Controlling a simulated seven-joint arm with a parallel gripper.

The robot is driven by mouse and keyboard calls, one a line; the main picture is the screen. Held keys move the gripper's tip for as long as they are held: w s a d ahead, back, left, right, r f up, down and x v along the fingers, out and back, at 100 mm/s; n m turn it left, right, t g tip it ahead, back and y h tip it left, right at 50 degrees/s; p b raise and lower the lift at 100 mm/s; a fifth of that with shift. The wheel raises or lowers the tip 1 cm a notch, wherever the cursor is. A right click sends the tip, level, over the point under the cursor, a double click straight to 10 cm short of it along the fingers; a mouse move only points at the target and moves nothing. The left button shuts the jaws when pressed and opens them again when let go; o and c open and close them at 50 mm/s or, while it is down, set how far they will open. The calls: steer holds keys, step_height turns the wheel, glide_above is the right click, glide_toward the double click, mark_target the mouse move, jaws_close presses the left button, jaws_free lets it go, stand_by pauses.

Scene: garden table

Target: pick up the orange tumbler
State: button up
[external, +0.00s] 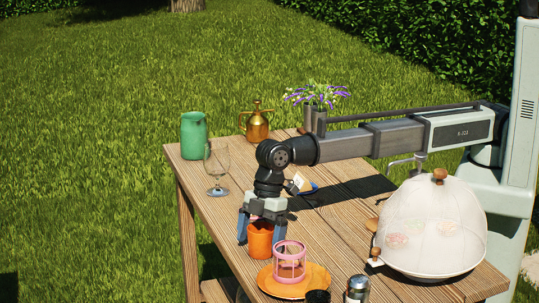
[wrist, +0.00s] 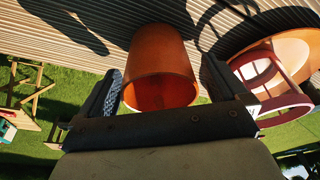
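The orange tumbler (external: 260,243) stands upright on the wooden table near its left edge. In the wrist view the tumbler (wrist: 160,65) is between the two fingers, with its open rim towards the camera. My gripper (external: 261,237) points down over the tumbler, one finger on each side. In the wrist view my gripper (wrist: 160,65) is open, and narrow gaps show between the fingers and the tumbler's wall. The tumbler's top is partly hidden by my gripper in the external view.
A pink cup (external: 290,264) stands on an orange plate (external: 314,283) close to the right finger. A domed mesh cover (external: 430,228) is farther right. A wine glass (external: 217,166), green jug (external: 194,135), brass can (external: 257,124) and flowers (external: 315,96) stand farther back.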

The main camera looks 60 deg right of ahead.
steer(key=c, duration=1)
steer(key=shift+r, duration=0.1)
